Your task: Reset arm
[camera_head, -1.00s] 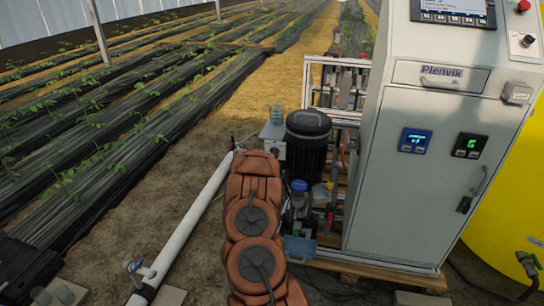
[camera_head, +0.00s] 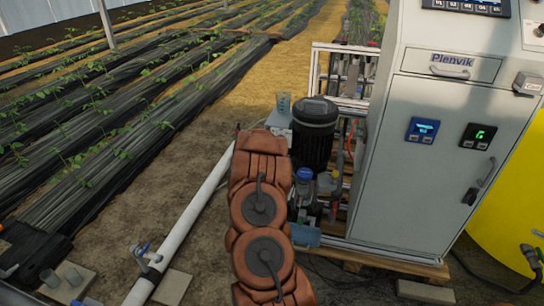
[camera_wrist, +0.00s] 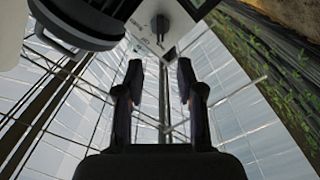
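My orange-brown arm (camera_head: 262,215) stands in front of the skid in the head view, with its upper end near the black motor. My gripper shows in the wrist view (camera_wrist: 160,85). Its two dark fingers are apart with nothing between them. Behind the fingers are the greenhouse's glazed wall and frame bars. In the head view the gripper itself is hidden behind the arm.
The grey cabinet (camera_head: 445,150) stands close on the right, with a yellow tank (camera_head: 510,215) beyond it. The black motor (camera_head: 313,130) is just beside my arm. A white pipe (camera_head: 190,220) runs along the soil at left. Plant rows (camera_head: 90,130) lie farther left.

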